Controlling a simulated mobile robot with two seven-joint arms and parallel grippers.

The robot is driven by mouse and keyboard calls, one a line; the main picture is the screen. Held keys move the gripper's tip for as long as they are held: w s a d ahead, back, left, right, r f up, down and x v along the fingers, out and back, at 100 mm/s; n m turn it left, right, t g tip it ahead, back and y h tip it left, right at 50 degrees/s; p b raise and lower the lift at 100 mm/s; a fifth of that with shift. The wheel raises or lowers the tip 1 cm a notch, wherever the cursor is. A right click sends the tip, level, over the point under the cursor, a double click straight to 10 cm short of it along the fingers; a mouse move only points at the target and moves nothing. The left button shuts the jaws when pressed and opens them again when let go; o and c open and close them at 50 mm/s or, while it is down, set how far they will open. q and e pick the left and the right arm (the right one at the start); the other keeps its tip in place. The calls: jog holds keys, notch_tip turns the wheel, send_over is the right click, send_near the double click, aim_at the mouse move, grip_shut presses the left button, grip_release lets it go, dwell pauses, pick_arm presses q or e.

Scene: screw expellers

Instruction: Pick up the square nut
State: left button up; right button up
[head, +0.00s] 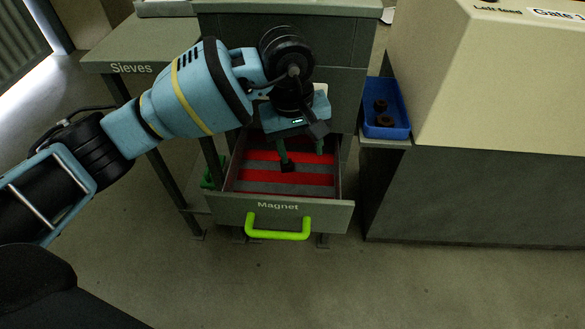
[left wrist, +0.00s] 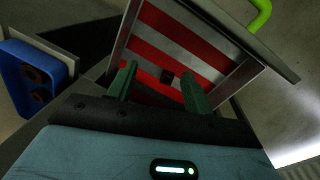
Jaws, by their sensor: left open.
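The square nut (head: 288,168) is a small dark block lying in the open drawer labelled Magnet (head: 276,206), on its red and grey striped floor. In the left wrist view the nut (left wrist: 167,77) shows as a dark square between the lines of the two green fingers, beyond their tips. My left gripper (head: 302,156) points down into the drawer with its fingers apart and empty. In the head view one fingertip is right by the nut and partly overlaps it; I cannot tell the exact height gap. The left gripper (left wrist: 158,70) also shows in its wrist view. My right gripper is not in view.
The drawer's side walls stand close around the left gripper. A bright green handle (head: 278,228) is on its front. A blue bin (head: 386,108) with dark round parts stands to the right, beside a large beige machine (head: 500,80). A table labelled Sieves (head: 130,68) is on the left.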

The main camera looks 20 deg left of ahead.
aim_at(288, 167)
pick_arm(q)
jog(key=w+a+f+y+b, duration=0.2)
jog(key=w+a+f+b, duration=0.1)
jog(key=w+a, duration=0.1)
jog(key=shift+f+t, duration=0.15)
jog(key=shift+t, duration=0.25)
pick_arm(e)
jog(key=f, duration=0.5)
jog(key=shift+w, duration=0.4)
pick_arm(q)
notch_tip(288, 167, down, 2)
jog(key=shift+f+b, duration=0.1)
jog(key=shift+b, duration=0.4)
jog(key=shift+w+a+f, duration=0.15)
jog(key=shift+f, duration=0.4)
jog(key=f+b, duration=0.1)
jog(key=f, duration=0.2)
jog(key=f+b, duration=0.1)
jog(key=shift+w+a+f+b, duration=0.15)
jog(key=shift+w+a+b, duration=0.15)
jog(key=shift+w, duration=0.05)
jog(key=shift+f, duration=0.1)
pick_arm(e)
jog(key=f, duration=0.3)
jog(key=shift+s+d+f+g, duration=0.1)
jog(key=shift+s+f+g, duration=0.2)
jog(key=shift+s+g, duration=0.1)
